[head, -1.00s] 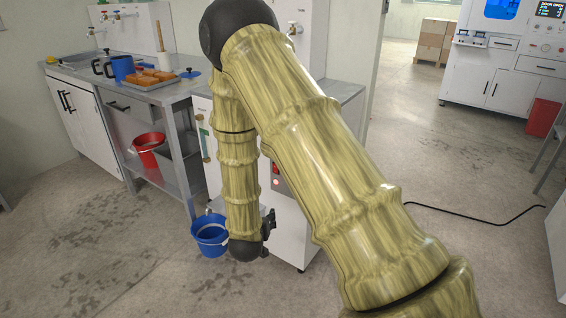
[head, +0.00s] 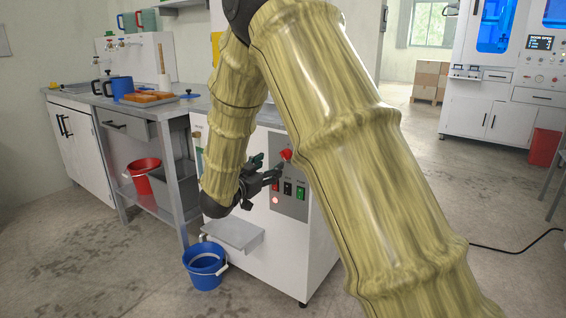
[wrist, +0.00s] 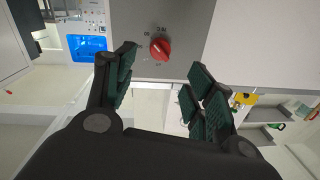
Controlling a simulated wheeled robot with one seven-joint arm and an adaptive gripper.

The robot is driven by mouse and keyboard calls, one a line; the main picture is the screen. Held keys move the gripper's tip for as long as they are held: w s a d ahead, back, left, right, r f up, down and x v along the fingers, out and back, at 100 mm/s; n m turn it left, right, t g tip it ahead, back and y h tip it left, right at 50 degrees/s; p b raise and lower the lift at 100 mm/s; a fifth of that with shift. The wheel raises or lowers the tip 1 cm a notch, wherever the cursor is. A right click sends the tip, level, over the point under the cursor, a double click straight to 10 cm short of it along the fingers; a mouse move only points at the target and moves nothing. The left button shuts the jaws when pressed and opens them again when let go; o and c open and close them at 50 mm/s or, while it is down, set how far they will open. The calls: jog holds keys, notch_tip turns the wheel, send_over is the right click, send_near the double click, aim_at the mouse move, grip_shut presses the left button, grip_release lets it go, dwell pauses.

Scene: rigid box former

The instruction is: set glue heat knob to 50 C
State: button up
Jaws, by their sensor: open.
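A red round knob (wrist: 160,48) with small dark marks around it sits on a grey panel (wrist: 185,22) in the wrist view. The marks are too small to read surely, and I cannot tell the knob's setting. My gripper (wrist: 163,60) is open and empty, its green-padded fingers on either side of the knob in the picture, apart from it. In the head view my gripper (head: 265,170) is beside the front panel (head: 289,208) of a white machine. A red knob-like part (head: 286,155) shows at the panel's top, partly beside my arm.
Switches (head: 288,188) and a lit red lamp (head: 275,200) are on the panel. A small grey shelf (head: 233,235) juts out below, with a blue bucket (head: 206,266) on the floor. A workbench (head: 195,103) stands behind left. My arm hides part of the machine.

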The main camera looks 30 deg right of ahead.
aim_at(283, 157)
jog(key=b+x, duration=0.2)
jog(key=x, duration=0.5)
jog(key=shift+w+d+f, duration=0.2)
jog(key=shift+w+d, duration=0.05)
jog(key=shift+d, duration=0.1)
jog(key=shift+b+x, duration=0.3)
jog(key=shift+x, duration=0.5)
jog(key=shift+r, duration=0.15)
jog(key=c, duration=1)
